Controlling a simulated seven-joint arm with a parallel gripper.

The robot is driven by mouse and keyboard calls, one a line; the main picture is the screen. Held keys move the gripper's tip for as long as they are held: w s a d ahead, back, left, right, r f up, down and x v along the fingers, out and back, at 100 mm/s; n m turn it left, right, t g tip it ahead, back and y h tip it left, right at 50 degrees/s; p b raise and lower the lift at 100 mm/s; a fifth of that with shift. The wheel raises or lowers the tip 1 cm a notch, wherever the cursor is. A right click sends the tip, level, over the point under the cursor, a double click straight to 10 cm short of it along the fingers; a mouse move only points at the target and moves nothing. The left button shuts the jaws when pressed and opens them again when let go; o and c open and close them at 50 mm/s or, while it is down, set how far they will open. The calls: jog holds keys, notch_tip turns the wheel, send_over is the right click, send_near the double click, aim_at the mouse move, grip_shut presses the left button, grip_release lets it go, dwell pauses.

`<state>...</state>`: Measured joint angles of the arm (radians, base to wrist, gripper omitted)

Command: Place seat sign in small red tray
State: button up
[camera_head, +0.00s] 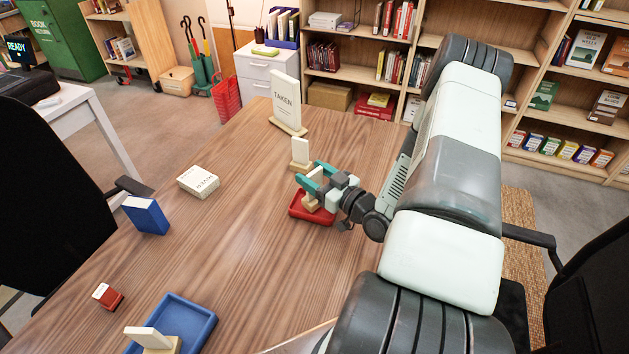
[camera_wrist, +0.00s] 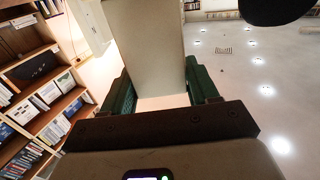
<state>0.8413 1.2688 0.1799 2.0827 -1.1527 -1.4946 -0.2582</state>
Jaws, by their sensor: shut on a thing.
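My gripper (camera_head: 314,177) has its teal fingers shut on a small pale sign with a wooden base (camera_head: 310,203). In the wrist view the pale panel of this seat sign (camera_wrist: 150,45) stands between the two teal fingers (camera_wrist: 160,92). The sign looks roughly upright over the small red tray (camera_head: 296,212). I cannot tell whether its base touches the tray floor. My gripper hides part of the sign and of the tray.
A similar small sign (camera_head: 300,150) stands just behind the tray, and a larger TAKEN sign (camera_head: 286,96) behind that. A blue tray (camera_head: 203,321) holds another sign (camera_head: 150,338) at front left. The table's middle is clear.

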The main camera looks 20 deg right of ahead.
jog(key=shift+f, duration=0.95)
jog(key=shift+f, duration=0.1)
jog(key=o, duration=1.4)
jog(key=shift+s+d, duration=0.1)
jog(key=v, duration=1.1)
jog(key=shift+s+d, duration=0.1)
jog(key=shift+s, duration=0.3)
